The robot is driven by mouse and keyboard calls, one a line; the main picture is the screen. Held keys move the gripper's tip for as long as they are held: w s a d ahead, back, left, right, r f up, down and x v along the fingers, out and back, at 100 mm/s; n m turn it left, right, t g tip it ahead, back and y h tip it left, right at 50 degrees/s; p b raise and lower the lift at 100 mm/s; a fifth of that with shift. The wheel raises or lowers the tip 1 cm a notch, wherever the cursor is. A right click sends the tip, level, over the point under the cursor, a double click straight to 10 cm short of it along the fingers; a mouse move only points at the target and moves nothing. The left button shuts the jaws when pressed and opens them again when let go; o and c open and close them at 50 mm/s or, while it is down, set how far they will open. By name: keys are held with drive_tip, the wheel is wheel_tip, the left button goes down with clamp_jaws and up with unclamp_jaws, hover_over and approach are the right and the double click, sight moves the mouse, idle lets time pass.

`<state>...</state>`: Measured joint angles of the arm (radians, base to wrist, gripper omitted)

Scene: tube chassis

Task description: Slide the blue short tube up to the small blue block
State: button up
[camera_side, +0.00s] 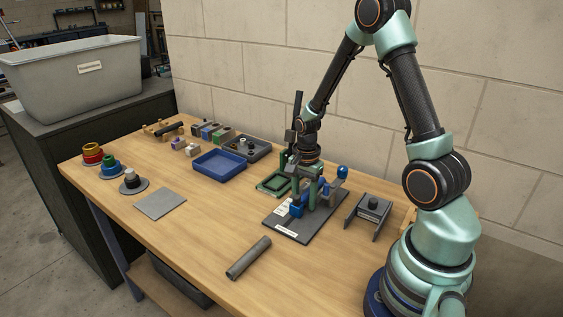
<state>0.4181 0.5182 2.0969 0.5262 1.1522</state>
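A dark base plate (288,232) with white labels lies on the wooden table, right of centre. A small blue piece (296,209) stands on its left part. Another blue piece with a rounded end (342,172) shows at the back right of the plate, raised above it. Which is the short tube and which the small block is too small to tell. My gripper (312,182) points down over the plate, among green upright parts and between the two blue pieces. Its fingertips blend with these parts, so its opening and any contact are unclear.
A grey cylinder (248,258) lies in front of the plate. A dark bracket (368,212) stands to its right. The left front holds a flat grey square (160,203) and bare wood.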

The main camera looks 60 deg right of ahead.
drive_tip(key=shift+o, duration=0.3)
wheel_tip(320, 180, up, 12)
drive_tip(key=s+a+r+n+t, duration=0.2)
drive_tip(key=a+r+n, duration=0.4)
drive_tip(key=n, duration=0.3)
drive_tip(key=s+a+r+n+t, duration=0.2)
drive_tip(key=a+r+n, duration=0.3)
drive_tip(key=a+n, duration=0.3)
drive_tip(key=shift+s+a+r+n+t, duration=0.25)
drive_tip(key=shift+a+r+n+t, duration=0.2)
drive_tip(key=shift+t, duration=0.35)
drive_tip(key=shift+d, duration=0.1)
drive_tip(key=shift+c, duration=0.3)
